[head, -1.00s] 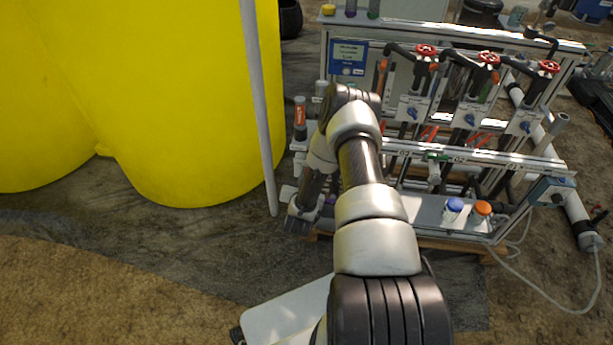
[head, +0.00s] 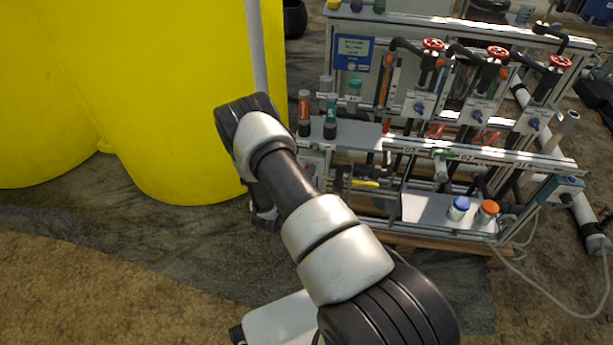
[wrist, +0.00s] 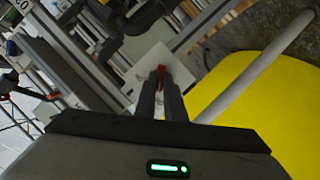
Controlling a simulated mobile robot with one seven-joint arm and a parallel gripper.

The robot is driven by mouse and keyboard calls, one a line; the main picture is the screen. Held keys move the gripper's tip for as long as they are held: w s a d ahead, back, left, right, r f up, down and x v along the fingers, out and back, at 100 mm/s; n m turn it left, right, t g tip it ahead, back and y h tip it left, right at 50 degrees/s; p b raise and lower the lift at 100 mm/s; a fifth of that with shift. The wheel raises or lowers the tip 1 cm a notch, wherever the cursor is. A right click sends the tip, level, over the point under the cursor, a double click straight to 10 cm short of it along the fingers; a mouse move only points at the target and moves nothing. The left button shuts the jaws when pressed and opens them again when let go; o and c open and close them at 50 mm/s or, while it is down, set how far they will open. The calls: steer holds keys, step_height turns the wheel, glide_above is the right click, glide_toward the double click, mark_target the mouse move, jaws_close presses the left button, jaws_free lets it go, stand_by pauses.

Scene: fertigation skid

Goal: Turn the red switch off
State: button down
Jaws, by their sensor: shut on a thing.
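The red switch (wrist: 161,73) shows in the wrist view as a small red lever on a pale square plate (wrist: 181,72). My gripper (wrist: 165,97) is shut on the red lever, with the dark fingers close together around it. The fingers hide its lower part, so I cannot tell its exact setting. In the head view my gripper (head: 264,217) is low at the left end of the skid, beside the yellow tank, and mostly behind my arm. The red switch is hidden there.
The big yellow tank (head: 190,130) and a grey pipe (head: 257,45) stand close on the left. The skid's frame (head: 480,157) with red-wheeled valves (head: 497,52) fills the right. Bottles (head: 304,112) stand on its left shelf. The floor in front is mostly clear.

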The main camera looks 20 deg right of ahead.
steer(key=shift+n, duration=0.5)
steer(key=shift+f+h, duration=0.1)
steer(key=shift+h, duration=0.2)
steer(key=c, duration=1.8)
jaws_free()
steer(key=shift+c, duration=0.2)
steer(key=shift+a, duration=0.1)
steer(key=p+v, duration=0.3)
steer(key=v, duration=1.4)
steer(key=shift+p, duration=0.3)
steer(key=shift+a+r, duration=0.1)
steer(key=shift+r, duration=0.15)
